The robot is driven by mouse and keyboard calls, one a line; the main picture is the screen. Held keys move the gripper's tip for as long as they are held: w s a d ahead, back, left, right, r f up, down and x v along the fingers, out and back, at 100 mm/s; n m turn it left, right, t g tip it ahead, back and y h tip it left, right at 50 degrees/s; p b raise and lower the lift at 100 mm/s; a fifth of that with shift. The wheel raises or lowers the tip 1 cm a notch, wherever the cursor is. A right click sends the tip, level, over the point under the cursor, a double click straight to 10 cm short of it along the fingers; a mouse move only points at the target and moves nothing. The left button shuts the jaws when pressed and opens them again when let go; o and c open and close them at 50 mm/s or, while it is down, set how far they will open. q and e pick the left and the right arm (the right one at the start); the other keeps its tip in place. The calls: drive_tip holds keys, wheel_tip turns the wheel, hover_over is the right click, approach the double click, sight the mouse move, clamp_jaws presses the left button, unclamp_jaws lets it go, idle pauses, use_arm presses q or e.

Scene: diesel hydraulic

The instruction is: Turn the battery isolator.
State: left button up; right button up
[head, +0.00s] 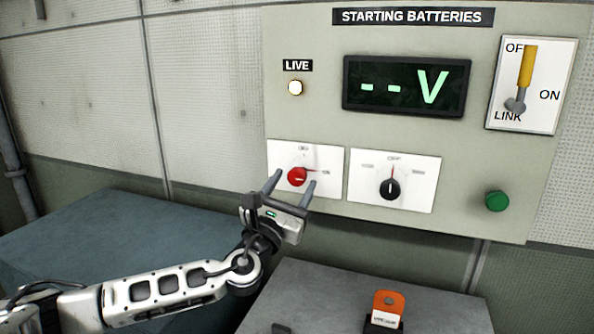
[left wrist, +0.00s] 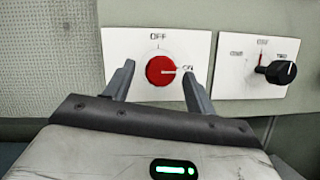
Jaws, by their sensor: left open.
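The battery isolator is a red round knob (head: 297,177) on a white plate at the lower left of the panel. In the left wrist view the red knob (left wrist: 160,70) has OFF marked above it and ON to its right, and its white pointer line is toward ON. My left gripper (head: 290,186) is open, with its two fingers pointing at the panel. In the left wrist view the fingers (left wrist: 159,85) appear on either side of the knob, with gaps; I cannot tell how far short of it they are. My right gripper does not show.
A black selector knob (head: 390,188) is just right of the red one. A green button (head: 497,201), a yellow-handled LINK switch (head: 526,70), a display (head: 406,86) reading "-- V" and a lit LIVE lamp (head: 295,87) are on the panel. An orange-topped item (head: 388,302) stands on the grey box below.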

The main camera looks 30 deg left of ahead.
use_arm(q)
drive_tip(key=shift+x, duration=1.05)
drive_tip(key=shift+w+r, duration=0.1)
drive_tip(key=shift+w, duration=0.25)
drive_tip(key=c, duration=1)
